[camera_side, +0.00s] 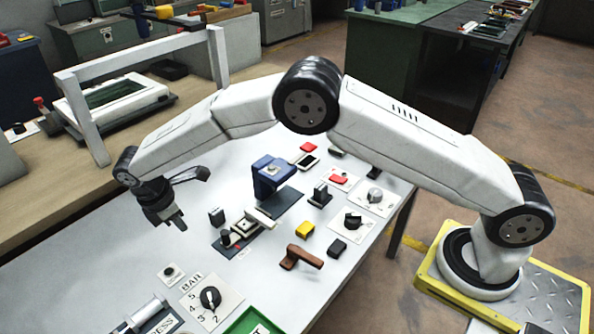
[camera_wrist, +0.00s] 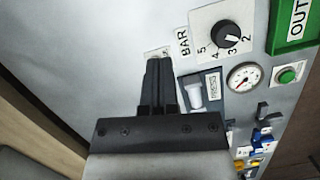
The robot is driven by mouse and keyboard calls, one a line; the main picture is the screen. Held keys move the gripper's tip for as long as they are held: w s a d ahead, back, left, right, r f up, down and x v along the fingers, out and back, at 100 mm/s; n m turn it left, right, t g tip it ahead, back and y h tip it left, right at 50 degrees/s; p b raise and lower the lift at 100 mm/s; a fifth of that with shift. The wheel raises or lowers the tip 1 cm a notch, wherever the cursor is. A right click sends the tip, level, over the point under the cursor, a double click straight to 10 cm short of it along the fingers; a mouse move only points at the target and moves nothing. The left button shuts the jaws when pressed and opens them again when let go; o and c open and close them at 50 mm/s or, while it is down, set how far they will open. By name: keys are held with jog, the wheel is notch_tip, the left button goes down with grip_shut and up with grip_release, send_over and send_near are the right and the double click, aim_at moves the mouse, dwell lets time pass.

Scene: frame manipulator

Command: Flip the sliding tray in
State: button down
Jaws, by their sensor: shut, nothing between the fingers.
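My gripper (camera_side: 178,221) hangs over the left part of the grey table in the side view, apart from the parts there. Its fingers are together and empty in the wrist view (camera_wrist: 158,66). A small pale sliding piece with a black knob (camera_side: 241,230) sits on a dark base, right of my gripper. A larger white tray with a dark recess (camera_side: 100,106) lies at the back left by the white frame (camera_side: 66,75). I cannot tell for certain which is the sliding tray.
A blue device (camera_side: 270,172) stands mid-table, with a brown handle (camera_side: 302,257) and a yellow block (camera_side: 305,230) nearer. A BAR dial (camera_side: 210,298) sits at the front; the wrist view also shows a gauge (camera_wrist: 242,77) and green button (camera_wrist: 288,75). The table's left part is clear.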

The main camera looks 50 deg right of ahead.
aim_at(250, 207)
jog(key=x, duration=0.9)
jog(key=shift+f, duration=0.25)
jog(key=shift+d+f, duration=0.1)
jog(key=shift+d, duration=0.25)
jog(key=shift+s+d, duration=0.2)
jog(key=shift+d, duration=0.65)
jog(key=shift+s+d, duration=0.15)
jog(key=shift+d, duration=0.7)
jog(key=d, duration=1.2)
jog(key=shift+d, duration=0.3)
jog(key=shift+a, duration=0.1)
